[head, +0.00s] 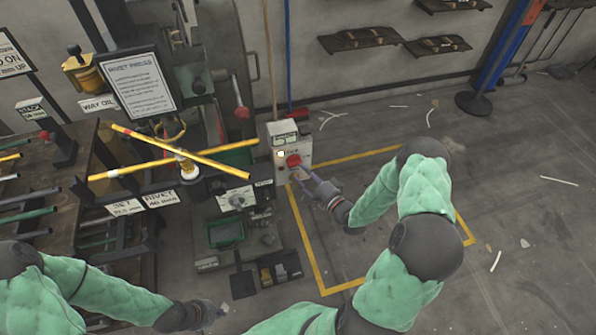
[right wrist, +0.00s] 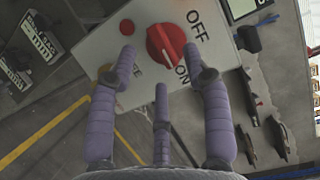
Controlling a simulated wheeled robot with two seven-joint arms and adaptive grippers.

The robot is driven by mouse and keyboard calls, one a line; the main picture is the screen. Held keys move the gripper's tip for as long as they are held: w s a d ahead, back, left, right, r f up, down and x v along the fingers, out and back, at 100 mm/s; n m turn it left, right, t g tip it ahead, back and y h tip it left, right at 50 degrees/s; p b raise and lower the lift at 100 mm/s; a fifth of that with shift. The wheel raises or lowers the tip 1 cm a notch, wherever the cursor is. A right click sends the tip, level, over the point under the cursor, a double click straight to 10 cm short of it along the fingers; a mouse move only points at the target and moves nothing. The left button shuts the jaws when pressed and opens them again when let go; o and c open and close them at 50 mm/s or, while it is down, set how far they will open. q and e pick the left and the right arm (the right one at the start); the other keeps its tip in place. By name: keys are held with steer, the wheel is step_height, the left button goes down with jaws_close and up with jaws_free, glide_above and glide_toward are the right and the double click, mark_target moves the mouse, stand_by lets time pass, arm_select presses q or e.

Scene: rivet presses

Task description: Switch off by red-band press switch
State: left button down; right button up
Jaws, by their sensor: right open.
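A grey switch box (head: 286,150) with a red rotary knob (head: 293,161) stands right of the press in the head view. In the right wrist view the red knob (right wrist: 165,42) sits on the pale panel (right wrist: 105,48), with OFF and ON lettering on its right side and a smaller red round part (right wrist: 127,27) to its left. My right gripper (head: 303,183) is open in front of the box. In its wrist view the fingertips (right wrist: 160,52) lie either side of the knob's lower part; contact cannot be told. My left gripper (head: 212,311) is low at the front, its fingers unclear.
The press (head: 190,165) has crossed yellow bars (head: 170,150) and a sign board (head: 137,83). A red-ended lever (head: 242,113) stands behind it. A rack with rods (head: 95,235) is at left. Yellow-lined floor (head: 365,250) lies open at right, under my right arm.

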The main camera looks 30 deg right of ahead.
mark_target(295, 164)
steer(key=shift+w+a+b, duration=0.15)
steer(key=shift+w+b, duration=0.05)
steer(key=shift+w, duration=0.65)
steer(key=shift+w+a+b, duration=0.1)
steer(key=shift+w+b, duration=0.1)
steer(key=shift+w, duration=0.6)
jaws_close()
